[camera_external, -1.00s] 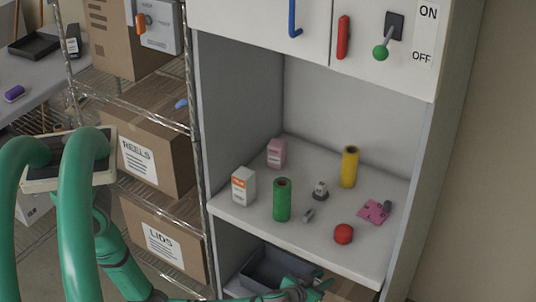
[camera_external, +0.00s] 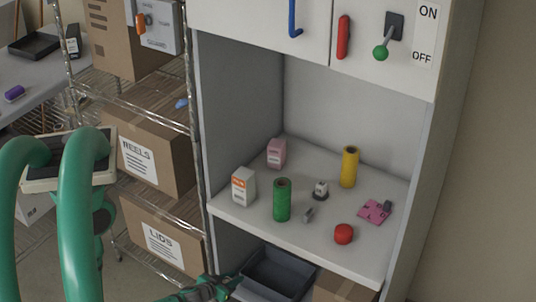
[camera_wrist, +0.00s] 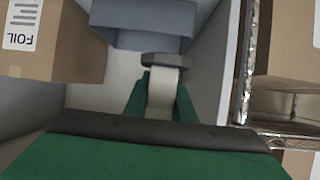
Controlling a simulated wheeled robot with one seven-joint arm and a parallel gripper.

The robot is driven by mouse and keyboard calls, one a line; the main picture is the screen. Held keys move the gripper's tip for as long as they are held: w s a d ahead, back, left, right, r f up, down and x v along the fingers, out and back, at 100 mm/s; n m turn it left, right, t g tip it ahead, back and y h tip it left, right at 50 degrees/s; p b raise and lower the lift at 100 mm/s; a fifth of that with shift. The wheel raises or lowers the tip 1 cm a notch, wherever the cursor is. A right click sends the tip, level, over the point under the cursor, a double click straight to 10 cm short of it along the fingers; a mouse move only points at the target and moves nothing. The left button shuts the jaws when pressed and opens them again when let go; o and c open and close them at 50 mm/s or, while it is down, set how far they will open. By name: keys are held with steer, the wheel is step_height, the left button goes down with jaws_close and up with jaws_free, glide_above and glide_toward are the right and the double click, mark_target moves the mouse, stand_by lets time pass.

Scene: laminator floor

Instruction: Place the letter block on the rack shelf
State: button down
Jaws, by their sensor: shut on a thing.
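My gripper (camera_wrist: 162,95) is shut on a pale block (camera_wrist: 163,88) with a dark grey, angular plate at its far end, seen in the wrist view. No letter shows on it from here. In the external view my gripper (camera_external: 218,287) is low, left of the dark bin in the cabinet's lower bay; the held block cannot be made out there. The wire rack shelf (camera_external: 150,113) stands left of the cabinet. Its wire edges also show at the right of the wrist view (camera_wrist: 290,87).
Boxes marked REELS (camera_external: 138,160) and LIDS (camera_external: 162,243) fill much of the rack. A blue item (camera_external: 181,103) lies on a rack shelf. The dark bin (camera_external: 275,270) and a FOIL box (camera_wrist: 75,50) are in the lower bay. Several small items stand on the cabinet shelf (camera_external: 265,225).

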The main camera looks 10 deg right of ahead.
steer(key=w+a+r+n+t+y, duration=0.25)
steer(key=w+a+r, duration=0.25)
steer(key=w+a, duration=0.5)
steer(key=w+a+r+n+t+y, duration=0.2)
steer(key=w+a+r+n+y, duration=0.15)
steer(key=w+a, duration=0.6)
steer(key=w+d+r+g+h, duration=0.1)
steer(key=d+r, duration=0.1)
steer(key=r, duration=0.7)
steer(key=w+d+r, duration=0.1)
steer(key=d+r, duration=0.2)
steer(key=r, duration=0.6)
glide_above(193, 205)
steer(key=shift+m, duration=0.3)
step_height(193, 205, down, 10)
steer(key=shift+s+r, duration=0.1)
steer(key=shift+s, duration=0.05)
steer(key=shift+w+d+f, duration=0.1)
steer(key=shift+w+f, duration=0.1)
steer(key=shift+f, duration=1.6)
steer(key=c, duration=1.5)
jaws_free()
steer(key=shift+f, duration=0.15)
